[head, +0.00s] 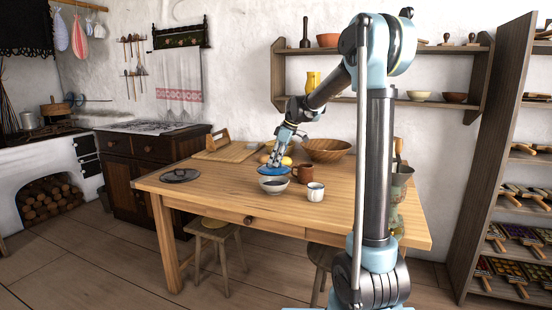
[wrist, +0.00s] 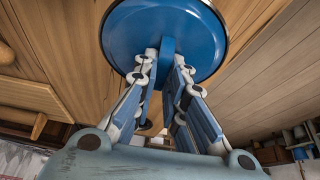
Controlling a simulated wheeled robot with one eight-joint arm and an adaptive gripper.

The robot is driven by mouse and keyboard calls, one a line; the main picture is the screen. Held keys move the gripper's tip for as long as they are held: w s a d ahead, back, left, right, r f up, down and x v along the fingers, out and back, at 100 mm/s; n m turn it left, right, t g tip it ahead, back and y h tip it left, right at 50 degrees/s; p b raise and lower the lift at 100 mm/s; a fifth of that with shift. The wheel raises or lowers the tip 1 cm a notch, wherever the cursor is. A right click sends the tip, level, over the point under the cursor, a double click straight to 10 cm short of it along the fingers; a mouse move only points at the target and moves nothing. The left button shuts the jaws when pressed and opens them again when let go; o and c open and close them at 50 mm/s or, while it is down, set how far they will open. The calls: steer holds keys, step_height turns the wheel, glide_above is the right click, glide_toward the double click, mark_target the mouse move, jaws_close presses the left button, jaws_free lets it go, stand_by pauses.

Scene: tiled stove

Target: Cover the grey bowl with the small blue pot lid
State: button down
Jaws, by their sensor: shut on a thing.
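The small blue pot lid (head: 264,170) is in my gripper (head: 274,162), above the table. In the wrist view my gripper (wrist: 167,60) is shut on the lid's upright blue handle, and the round blue lid (wrist: 125,35) with its dark rim spreads beyond the fingertips. The grey bowl (head: 272,187) stands on the table just below and in front of the lid in the head view. Whether the lid touches the bowl I cannot tell. The bowl does not show in the wrist view.
A brown mug (head: 303,174) and a white cup (head: 316,192) stand close right of the bowl. A wooden bowl (head: 327,150) and a cutting board (head: 228,153) are behind. A dark lid (head: 180,176) lies at the table's left. The tabletop (head: 220,185) between is clear.

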mark_target(275, 168)
steer(key=shift+f, duration=2.2)
steer(key=c, duration=1.6)
jaws_free()
steer(key=shift+o, duration=0.2)
steer(key=v, duration=1.2)
steer(key=shift+f, duration=0.1)
